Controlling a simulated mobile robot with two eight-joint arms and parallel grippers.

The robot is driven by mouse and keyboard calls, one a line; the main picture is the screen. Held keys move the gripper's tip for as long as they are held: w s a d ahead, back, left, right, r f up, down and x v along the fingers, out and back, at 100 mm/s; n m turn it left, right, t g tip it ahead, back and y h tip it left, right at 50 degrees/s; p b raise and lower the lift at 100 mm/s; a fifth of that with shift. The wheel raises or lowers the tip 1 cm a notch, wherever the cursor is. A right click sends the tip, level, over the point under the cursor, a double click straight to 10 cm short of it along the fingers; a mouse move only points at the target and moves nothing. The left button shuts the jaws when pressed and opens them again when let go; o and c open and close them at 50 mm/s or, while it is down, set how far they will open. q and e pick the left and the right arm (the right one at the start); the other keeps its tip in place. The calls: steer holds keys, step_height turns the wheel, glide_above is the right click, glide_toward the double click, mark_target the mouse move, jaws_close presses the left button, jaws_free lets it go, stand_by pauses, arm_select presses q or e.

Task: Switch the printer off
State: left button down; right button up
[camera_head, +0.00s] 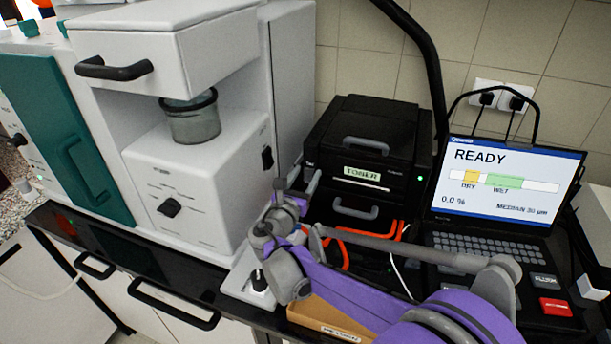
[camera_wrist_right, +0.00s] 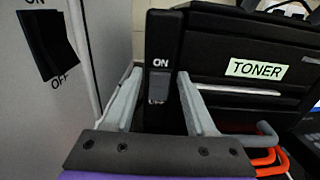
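The printer (camera_head: 385,130) is a black box with a TONER label against the tiled wall; a small green light shows on its front right. In the right wrist view the printer (camera_wrist_right: 232,42) fills the upper right. Contact cannot be told. In the head view my right gripper (camera_head: 298,190) is at the printer's front left. My left gripper is out of view.
A white machine (camera_head: 200,185) with a knob and a grey cup stands close on the left; its ON/OFF switch (camera_wrist_right: 48,45) is near my gripper. A laptop (camera_head: 505,190) reading READY is at the right.

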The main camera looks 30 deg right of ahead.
jaws_close()
steer(key=shift+f, duration=0.1)
steer(key=shift+f+t+h+b, duration=0.3)
steer(key=shift+t+b, duration=0.1)
steer(key=shift+b, duration=0.45)
steer(key=shift+s+a+r+h+b, duration=0.1)
steer(key=shift+h+b, duration=0.2)
steer(key=shift+h, duration=0.1)
steer(key=shift+t, duration=0.3)
steer(key=shift+o, duration=1)
jaws_free()
